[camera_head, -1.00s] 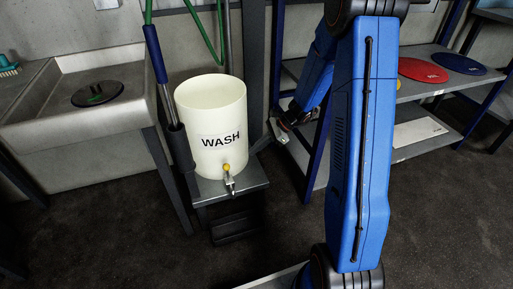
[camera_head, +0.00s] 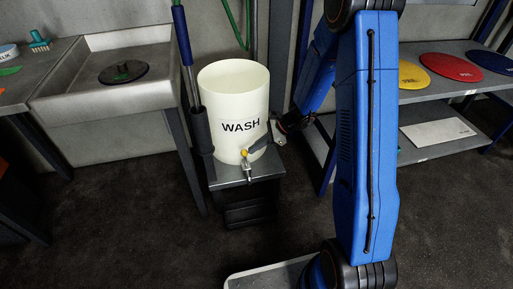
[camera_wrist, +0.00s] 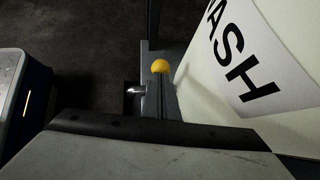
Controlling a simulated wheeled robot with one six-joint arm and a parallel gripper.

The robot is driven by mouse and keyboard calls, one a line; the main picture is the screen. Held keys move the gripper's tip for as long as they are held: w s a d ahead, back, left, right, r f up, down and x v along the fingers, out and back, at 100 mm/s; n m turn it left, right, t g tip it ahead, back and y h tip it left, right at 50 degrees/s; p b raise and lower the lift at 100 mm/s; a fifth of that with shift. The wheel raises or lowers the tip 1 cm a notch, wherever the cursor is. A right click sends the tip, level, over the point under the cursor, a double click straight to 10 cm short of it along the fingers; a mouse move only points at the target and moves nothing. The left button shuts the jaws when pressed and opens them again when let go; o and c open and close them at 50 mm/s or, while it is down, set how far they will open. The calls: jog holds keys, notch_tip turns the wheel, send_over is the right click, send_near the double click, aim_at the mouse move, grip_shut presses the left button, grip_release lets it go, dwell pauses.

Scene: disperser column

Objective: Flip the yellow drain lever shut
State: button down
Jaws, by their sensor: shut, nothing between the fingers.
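A white bucket marked WASH (camera_head: 233,92) stands upright on a small grey stand (camera_head: 240,171). A metal tap (camera_head: 248,173) sticks out low on its front. The tap's yellow lever end (camera_head: 244,153) shows at the front of the bucket; in the wrist view it is a yellow ball (camera_wrist: 160,66) beside the bucket wall. My gripper (camera_head: 260,145) is shut and empty, low at the bucket's right front, its tip close to the yellow end. I cannot tell whether they touch. In the wrist view the gripper (camera_wrist: 160,135) fills the bottom and hides part of the tap.
A sink (camera_head: 108,85) stands at the left. A mop handle (camera_head: 187,60) and a dark tube (camera_head: 201,130) rise close to the bucket's left. A shelf with coloured discs (camera_head: 452,67) is at the right. The floor in front is clear.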

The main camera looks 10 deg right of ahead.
aim_at(244, 152)
jog(key=shift+a+r+h, duration=0.15)
jog(key=shift+a+h, duration=0.55)
jog(key=shift+a, duration=0.1)
jog(key=shift+a+r+h, duration=0.15)
jog(key=shift+a+h, duration=0.55)
jog(key=shift+a, duration=0.9)
